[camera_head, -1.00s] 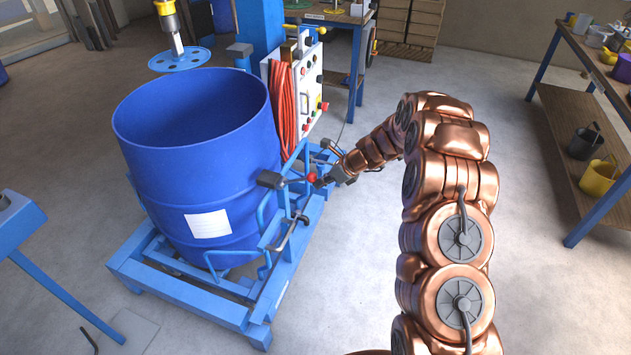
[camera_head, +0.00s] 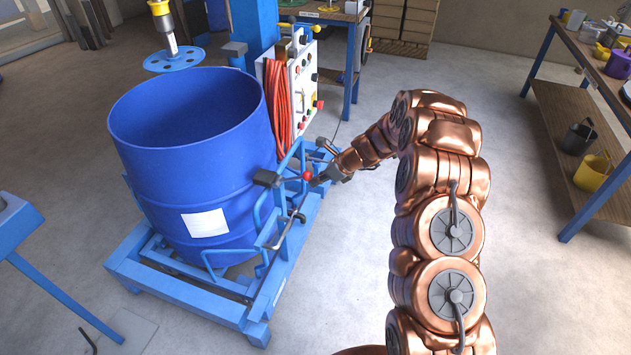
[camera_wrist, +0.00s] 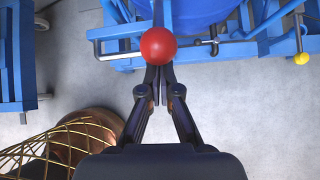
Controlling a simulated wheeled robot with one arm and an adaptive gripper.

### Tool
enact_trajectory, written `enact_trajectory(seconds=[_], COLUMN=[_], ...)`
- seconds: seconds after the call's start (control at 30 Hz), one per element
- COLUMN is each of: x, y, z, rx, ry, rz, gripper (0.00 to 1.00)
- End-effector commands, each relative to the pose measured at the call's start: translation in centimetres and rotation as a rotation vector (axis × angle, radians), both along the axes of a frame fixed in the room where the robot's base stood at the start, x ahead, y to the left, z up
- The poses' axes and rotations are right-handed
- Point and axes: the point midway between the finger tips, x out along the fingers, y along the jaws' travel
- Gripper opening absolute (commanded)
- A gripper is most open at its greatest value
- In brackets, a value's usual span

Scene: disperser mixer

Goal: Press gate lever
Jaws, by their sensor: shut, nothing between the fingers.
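The gate lever's red ball knob (camera_head: 307,175) is at the right side of the blue drum stand. The knob also shows large in the wrist view (camera_wrist: 158,45), just beyond my fingertips. My gripper (camera_head: 316,181) is right beside the knob at its right in the head view. In the wrist view my gripper (camera_wrist: 158,72) has its fingers together and empty, with the tips just below the knob and partly behind it in the picture. I cannot tell whether they touch. The lever's rod is mostly hidden behind the knob.
A blue drum (camera_head: 190,150) stands on the blue frame (camera_head: 175,290). A control panel (camera_head: 302,85) with red hoses (camera_head: 277,105) is behind it. The floor to the right is open up to a shelf (camera_head: 570,150).

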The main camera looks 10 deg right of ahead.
Motion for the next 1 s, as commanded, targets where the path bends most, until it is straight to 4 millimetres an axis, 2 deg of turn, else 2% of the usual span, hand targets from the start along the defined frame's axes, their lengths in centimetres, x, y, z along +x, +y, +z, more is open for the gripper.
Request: enact_trajectory(seconds=[0.2, 0.8, 1.0], x=[-0.9, -3.4, -3.8], y=[-1.7, -6.0, -6.6], z=[-3.2, 3.7, 4.8], rx=[0.000, -0.006, -0.003], ry=[0.009, 0.009, 0.011], rz=[-0.006, 0.001, 0.001], gripper=[0.00, 0.00, 0.00])
